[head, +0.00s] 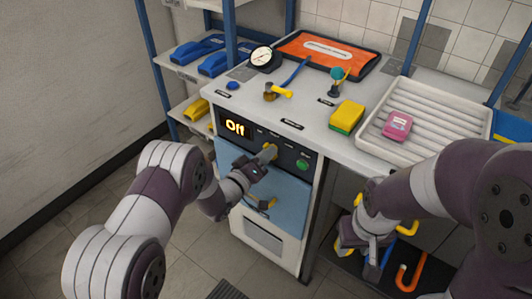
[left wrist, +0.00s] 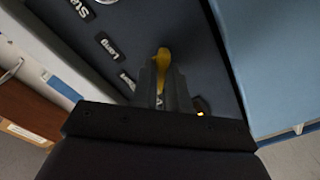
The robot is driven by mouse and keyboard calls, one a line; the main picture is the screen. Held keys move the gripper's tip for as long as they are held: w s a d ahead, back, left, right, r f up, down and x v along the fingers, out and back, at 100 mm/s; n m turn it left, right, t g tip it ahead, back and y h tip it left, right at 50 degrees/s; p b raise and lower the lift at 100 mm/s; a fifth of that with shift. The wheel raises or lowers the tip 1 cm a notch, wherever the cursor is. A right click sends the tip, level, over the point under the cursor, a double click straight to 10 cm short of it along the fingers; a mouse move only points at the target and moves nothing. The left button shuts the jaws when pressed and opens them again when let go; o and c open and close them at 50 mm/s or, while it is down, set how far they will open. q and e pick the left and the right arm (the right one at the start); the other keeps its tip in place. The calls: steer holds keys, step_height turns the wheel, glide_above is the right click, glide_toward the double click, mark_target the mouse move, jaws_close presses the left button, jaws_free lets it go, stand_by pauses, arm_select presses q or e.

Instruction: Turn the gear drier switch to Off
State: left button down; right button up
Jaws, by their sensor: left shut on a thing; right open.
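The gear drier is the cabinet with a blue door (head: 285,190) and a dark control panel (head: 293,158). Its lit display (head: 235,127) reads "Off". The yellow switch (head: 270,151) sits on this panel; it also shows in the left wrist view (left wrist: 165,58). My left gripper (head: 262,160) is shut on the switch, with its fingers partly hiding it. In the left wrist view the switch sticks out beyond the fingertips (left wrist: 164,82), beside labels on the panel. My right gripper (head: 366,238) is open and empty, low to the right of the cabinet.
A green button (head: 302,165) is right of the switch. The worktop above holds a gauge (head: 261,57), a yellow-green sponge (head: 346,116) and a white tray (head: 455,147) with a pink item (head: 397,124). An orange hook-shaped thing (head: 411,272) is low at right.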

arm_select(q)
steer(key=shift+f+n, duration=0.15)
steer(key=shift+n, duration=0.35)
steer(key=c, duration=1.1)
jaws_free()
steer(key=shift+c, duration=0.2)
steer(key=p+v, duration=0.1)
steer(key=v, duration=1.1)
steer(key=shift+s+a+p, duration=0.2)
steer(key=shift+s+p, duration=0.1)
steer(key=shift+p, duration=0.1)
